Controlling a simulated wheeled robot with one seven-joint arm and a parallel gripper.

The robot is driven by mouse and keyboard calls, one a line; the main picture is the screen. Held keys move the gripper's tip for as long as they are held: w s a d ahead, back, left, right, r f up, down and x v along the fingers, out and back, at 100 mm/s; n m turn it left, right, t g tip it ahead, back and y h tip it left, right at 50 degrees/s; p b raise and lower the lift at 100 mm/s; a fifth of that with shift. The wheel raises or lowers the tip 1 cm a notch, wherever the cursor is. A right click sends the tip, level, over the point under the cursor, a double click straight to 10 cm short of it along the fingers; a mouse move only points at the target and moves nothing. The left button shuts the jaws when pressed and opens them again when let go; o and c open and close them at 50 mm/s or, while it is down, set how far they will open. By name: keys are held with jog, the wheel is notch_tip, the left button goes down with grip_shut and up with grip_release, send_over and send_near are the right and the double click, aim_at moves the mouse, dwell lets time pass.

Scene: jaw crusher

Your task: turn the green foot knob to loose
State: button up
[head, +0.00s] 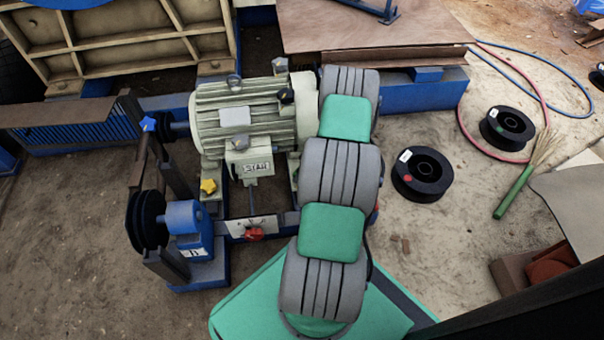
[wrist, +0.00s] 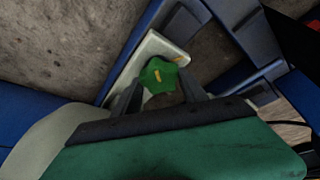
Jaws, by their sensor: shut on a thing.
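The green foot knob (wrist: 158,74) is star-shaped, with a yellow-orange mark on its top. It sits on a pale plate (wrist: 152,48) that has a small orange mark near its upper right edge. My gripper (wrist: 160,84) is shut on the knob, with one dark finger on each side of it. Lettering on the plate is too small to read.
A pale motor (head: 240,115) stands left of my arm. Near it are a yellow star knob (head: 208,187), a red knob (head: 255,234) and a blue star knob (head: 148,124). Black spools (head: 422,175) lie on the ground to the right. Blue frame beams (wrist: 240,35) flank the plate.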

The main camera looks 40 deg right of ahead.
jog(key=shift+n, duration=0.3)
jog(key=o, duration=1.4)
jog(key=shift+c, duration=0.2)
jog(key=shift+r, duration=0.1)
jog(key=p+v, duration=0.3)
jog(key=v, duration=0.4)
jog(key=shift+r, duration=0.25)
jog(key=shift+s+d, duration=0.1)
jog(key=shift+s, duration=0.05)
